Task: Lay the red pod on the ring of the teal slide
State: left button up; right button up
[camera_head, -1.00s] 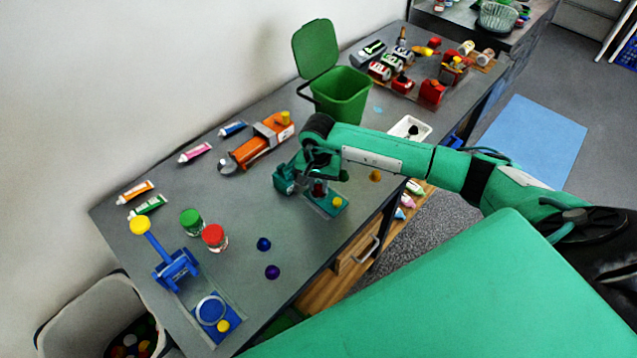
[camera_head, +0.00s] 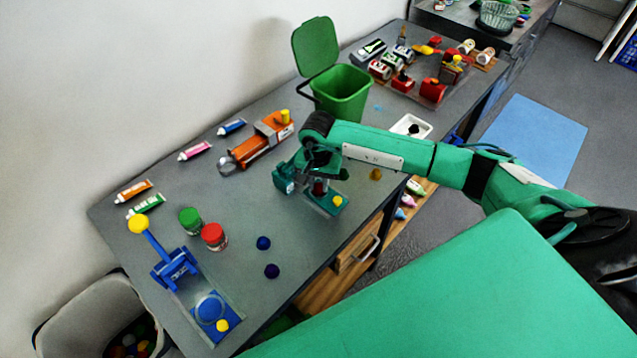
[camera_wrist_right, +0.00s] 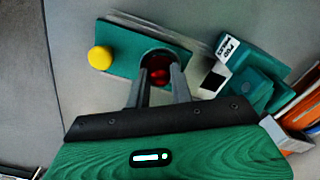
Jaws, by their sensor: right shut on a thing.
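The red pod (camera_wrist_right: 158,76) is between the two fingers of my right gripper (camera_wrist_right: 160,82) in the right wrist view. In the head view the pod (camera_head: 319,188) is a small red patch under the right gripper (camera_head: 319,182). The right gripper is shut on it. The teal slide (camera_wrist_right: 122,46) is a flat plate with a yellow knob (camera_wrist_right: 100,58) at one end. Its dark round ring (camera_wrist_right: 158,55) lies directly below the pod. I cannot tell whether the pod touches it. The slide (camera_head: 328,207) is partly hidden in the head view. My left gripper is not in view.
A teal labelled machine body (camera_wrist_right: 250,75) stands right beside the slide. A blue slide (camera_head: 232,322) and blue press (camera_head: 174,267) stand at the front left. Red-lidded (camera_head: 214,236) and green-lidded (camera_head: 190,220) jars and two dark balls (camera_head: 263,243) are nearby. A green bin (camera_head: 342,97) stands behind.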

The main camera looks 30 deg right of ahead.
jog(key=shift+b, duration=0.35)
dwell(0.4)
jog(key=o, duration=0.8)
jog(key=shift+r, duration=0.1)
jog(key=shift+r+p, duration=1.2)
jog(key=shift+r, duration=2.3)
